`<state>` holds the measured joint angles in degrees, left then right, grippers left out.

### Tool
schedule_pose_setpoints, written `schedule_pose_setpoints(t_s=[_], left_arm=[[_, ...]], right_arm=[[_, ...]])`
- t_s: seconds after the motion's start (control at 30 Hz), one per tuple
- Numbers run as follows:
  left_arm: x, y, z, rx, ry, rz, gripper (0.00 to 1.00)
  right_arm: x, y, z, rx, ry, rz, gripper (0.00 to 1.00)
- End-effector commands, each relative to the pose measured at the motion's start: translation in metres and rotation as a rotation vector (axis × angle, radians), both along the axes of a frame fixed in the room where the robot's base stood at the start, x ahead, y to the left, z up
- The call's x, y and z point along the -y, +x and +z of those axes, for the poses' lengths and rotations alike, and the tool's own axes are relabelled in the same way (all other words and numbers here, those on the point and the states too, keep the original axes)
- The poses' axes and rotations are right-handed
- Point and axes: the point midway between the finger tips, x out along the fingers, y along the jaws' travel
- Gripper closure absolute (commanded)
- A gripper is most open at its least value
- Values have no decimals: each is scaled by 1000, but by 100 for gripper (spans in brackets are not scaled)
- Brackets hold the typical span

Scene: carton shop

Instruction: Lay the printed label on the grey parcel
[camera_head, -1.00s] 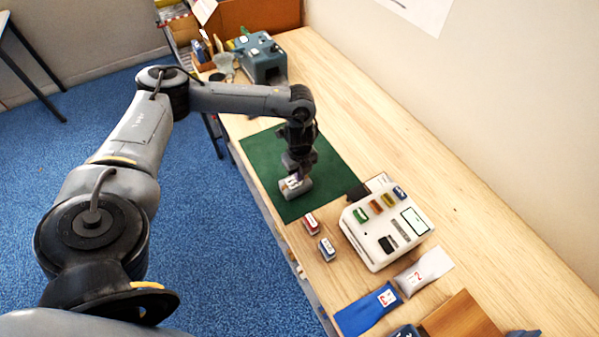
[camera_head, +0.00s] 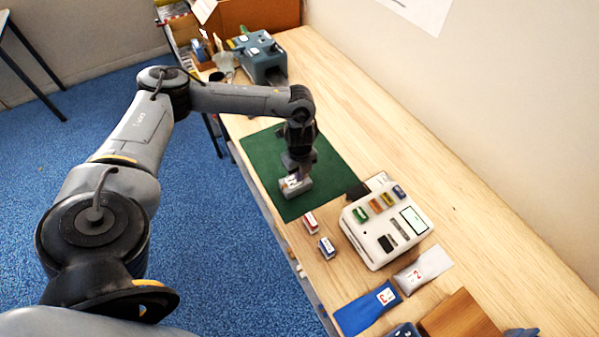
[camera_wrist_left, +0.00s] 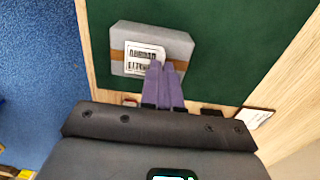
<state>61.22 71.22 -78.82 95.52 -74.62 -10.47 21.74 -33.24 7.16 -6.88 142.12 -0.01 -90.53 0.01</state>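The grey parcel (camera_head: 302,191) lies on the green mat (camera_head: 262,158) near its front edge. In the left wrist view the parcel (camera_wrist_left: 181,44) has a brown band across it. The printed label (camera_wrist_left: 140,58), white with black print, is over the parcel's left part and crosses the band; its upper right corner looks curled. My left gripper (camera_head: 293,176) points down at the parcel. Its purple fingers (camera_wrist_left: 163,66) are close together at the label's right edge and look shut on it. I cannot tell whether the label lies fully flat. My right gripper is not in view.
A white machine (camera_head: 373,246) with coloured pieces stands right of the mat. Two small blocks, red (camera_head: 311,222) and blue (camera_head: 327,248), lie near the front edge. Blue (camera_head: 365,311) and grey (camera_head: 424,268) pouches lie farther right. A blue-grey device (camera_head: 262,65) stands at the far end.

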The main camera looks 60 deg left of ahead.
Motion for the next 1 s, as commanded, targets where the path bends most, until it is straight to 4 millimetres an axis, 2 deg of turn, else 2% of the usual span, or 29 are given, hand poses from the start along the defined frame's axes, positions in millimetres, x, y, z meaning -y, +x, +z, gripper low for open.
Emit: schedule_pose_setpoints(t_s=[0.23,0.43,0.77,1.0], left_arm=[[0,0,0,0,0,0,100],[0,0,0,0,0,0,69],[0,0,1,0,0,0,69],[0,0,10,-1,0,0,69]], right_arm=[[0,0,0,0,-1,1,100],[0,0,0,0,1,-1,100],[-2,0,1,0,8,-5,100],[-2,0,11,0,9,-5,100]])
